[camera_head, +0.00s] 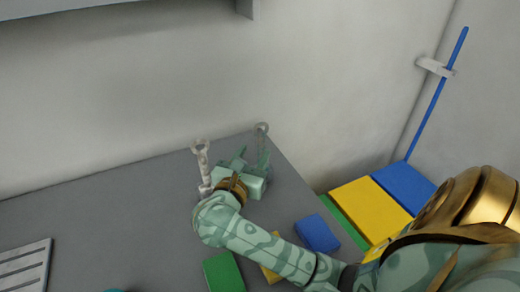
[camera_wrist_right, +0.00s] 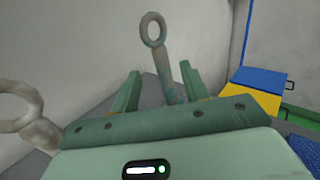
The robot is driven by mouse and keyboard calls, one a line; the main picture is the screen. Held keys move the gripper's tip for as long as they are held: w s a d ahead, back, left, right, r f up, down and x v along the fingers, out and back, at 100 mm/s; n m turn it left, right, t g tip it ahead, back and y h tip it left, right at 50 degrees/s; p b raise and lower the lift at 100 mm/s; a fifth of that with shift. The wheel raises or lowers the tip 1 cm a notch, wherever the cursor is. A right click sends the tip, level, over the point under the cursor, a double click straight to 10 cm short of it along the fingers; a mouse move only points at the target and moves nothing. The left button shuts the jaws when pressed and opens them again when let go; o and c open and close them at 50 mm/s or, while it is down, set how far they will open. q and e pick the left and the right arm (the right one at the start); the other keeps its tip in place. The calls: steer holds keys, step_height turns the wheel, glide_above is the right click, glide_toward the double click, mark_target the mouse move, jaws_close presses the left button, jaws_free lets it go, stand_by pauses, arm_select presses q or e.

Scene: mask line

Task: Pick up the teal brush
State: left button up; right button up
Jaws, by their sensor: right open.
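A brush with a ring-ended, worn grey-teal handle (camera_head: 262,129) stands upright near the table's back right corner. I take it as the teal brush. In the right wrist view its handle (camera_wrist_right: 162,68) rises between and beyond the two fingers; its lower end is hidden. My right gripper (camera_head: 252,158) is open, with its fingers to either side of the handle in the wrist view (camera_wrist_right: 160,82). I cannot tell whether they touch it. My left gripper is not in view.
A similar whitish ring-ended tool (camera_head: 202,165) stands close left of my right gripper. Blue (camera_head: 317,233), green (camera_head: 222,272) and yellow (camera_head: 271,273) blocks lie near my right arm. A slatted grey rack (camera_head: 25,268) lies at left. The table's left middle (camera_head: 110,220) is clear.

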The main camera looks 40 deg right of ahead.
mark_target(260, 146)
steer(key=x, duration=0.7)
steer(key=shift+d+r+b, duration=0.1)
steer(key=shift+d+b, duration=0.05)
steer(key=shift+b, duration=0.15)
steer(key=shift+s, duration=0.1)
jaws_close()
